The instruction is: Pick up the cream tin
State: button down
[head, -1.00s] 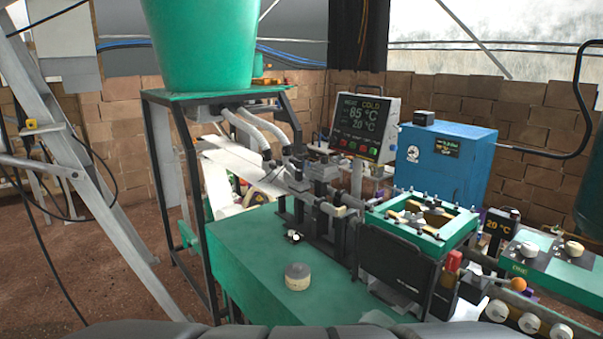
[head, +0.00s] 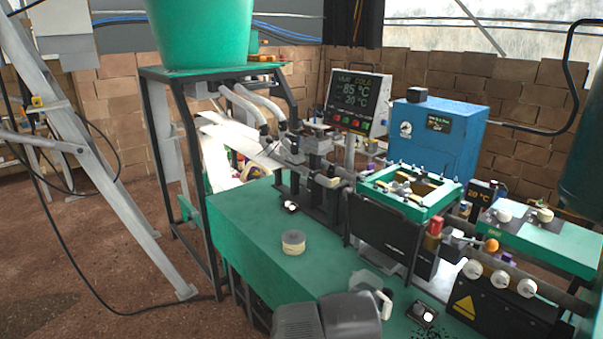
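The cream tin (head: 293,242) is a short, round, pale tin with a greyish lid. It stands upright on the green tabletop (head: 240,235), left of the black machine parts. Nothing touches it. A dark grey rounded body at the bottom centre, nearer than the tin, looks like part of my own arm.
A black machine with a green square frame (head: 415,210) stands right of the tin. A small black-and-white part (head: 290,206) lies behind it. A large green bucket (head: 205,35) sits on a stand at the back left. The tabletop left of the tin is clear.

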aim_at(300, 249)
jog(key=i+j, duration=1.35)
jog(key=i, duration=0.25)
